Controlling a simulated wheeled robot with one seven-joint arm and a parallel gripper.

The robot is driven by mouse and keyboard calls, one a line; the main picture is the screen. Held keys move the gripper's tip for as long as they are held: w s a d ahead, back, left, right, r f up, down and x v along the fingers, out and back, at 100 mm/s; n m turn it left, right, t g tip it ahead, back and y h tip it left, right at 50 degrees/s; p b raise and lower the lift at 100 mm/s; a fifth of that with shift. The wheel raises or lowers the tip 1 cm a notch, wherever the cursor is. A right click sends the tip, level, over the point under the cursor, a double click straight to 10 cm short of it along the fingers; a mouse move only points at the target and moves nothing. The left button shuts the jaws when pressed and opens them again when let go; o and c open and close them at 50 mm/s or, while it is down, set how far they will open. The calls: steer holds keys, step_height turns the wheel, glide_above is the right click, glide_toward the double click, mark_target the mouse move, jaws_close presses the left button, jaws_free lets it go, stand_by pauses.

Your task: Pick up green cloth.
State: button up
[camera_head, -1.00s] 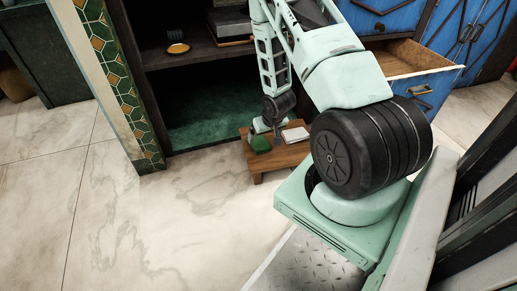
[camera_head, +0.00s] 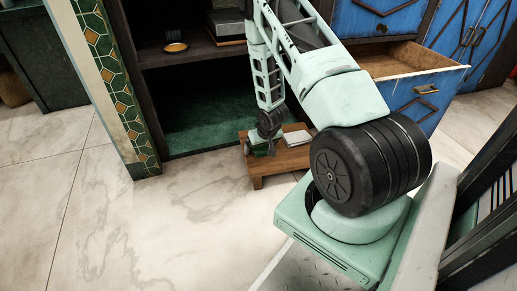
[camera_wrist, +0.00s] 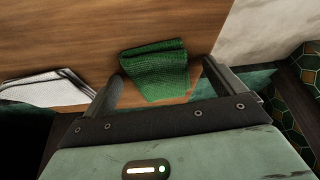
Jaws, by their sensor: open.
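A folded green cloth (camera_wrist: 155,70) lies on a low wooden stool (camera_head: 272,160). In the wrist view it lies between the two fingers of my gripper (camera_wrist: 160,85), which are spread apart with a gap on either side of it. My gripper (camera_head: 260,150) also shows in the head view, low over the left part of the stool. There it covers most of the green cloth, and only a bit of green shows.
A white folded cloth (camera_wrist: 45,87) lies on the stool beside the green one. Behind the stool is an open dark cabinet with a green floor (camera_head: 205,122). An open wooden drawer (camera_head: 400,58) juts out at the right. The marble floor (camera_head: 150,220) at left is clear.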

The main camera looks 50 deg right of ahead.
steer(key=shift+c, duration=0.3)
steer(key=c, duration=1)
